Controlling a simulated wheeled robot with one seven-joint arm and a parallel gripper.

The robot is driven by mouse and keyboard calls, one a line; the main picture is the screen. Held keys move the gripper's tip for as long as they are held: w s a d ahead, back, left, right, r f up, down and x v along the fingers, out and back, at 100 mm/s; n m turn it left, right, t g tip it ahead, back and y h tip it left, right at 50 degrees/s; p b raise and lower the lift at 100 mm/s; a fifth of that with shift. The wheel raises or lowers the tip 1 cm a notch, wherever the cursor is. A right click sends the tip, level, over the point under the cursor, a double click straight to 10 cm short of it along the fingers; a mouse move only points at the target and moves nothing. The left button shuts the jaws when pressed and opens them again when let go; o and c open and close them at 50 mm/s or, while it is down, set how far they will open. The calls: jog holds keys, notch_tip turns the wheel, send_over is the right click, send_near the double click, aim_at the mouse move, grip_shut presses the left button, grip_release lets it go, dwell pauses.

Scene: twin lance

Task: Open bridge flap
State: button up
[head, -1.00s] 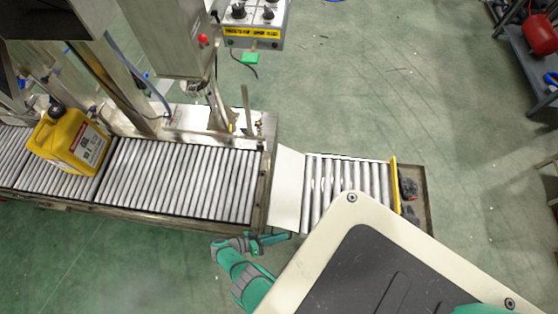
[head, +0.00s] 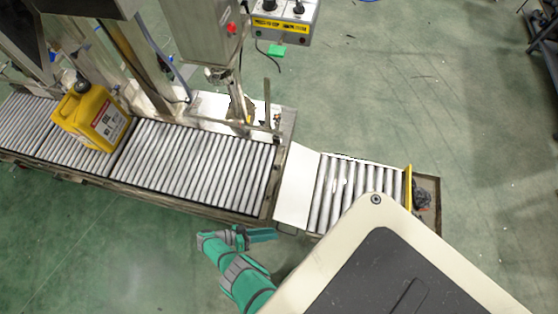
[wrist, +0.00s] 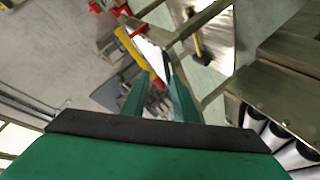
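The bridge flap (head: 297,185) is a plain off-white plate lying flat between the main roller conveyor and the short roller section on the right. My gripper (head: 270,235) is just in front of the flap's near left corner, beside the conveyor's near edge, and looks apart from it in the head view. In the wrist view my gripper's two green fingers (wrist: 160,78) stand apart with a gap between them, and nothing is clearly held. A pale strip (wrist: 150,48) shows beyond the fingertips; I cannot tell whether it is the flap.
A yellow canister (head: 92,118) stands on the main conveyor's rollers (head: 195,165) at left. The short roller section (head: 350,183) ends at a yellow bar (head: 408,186). A control box (head: 284,20) hangs above the back.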

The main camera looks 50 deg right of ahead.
jog(key=shift+v, duration=1.4)
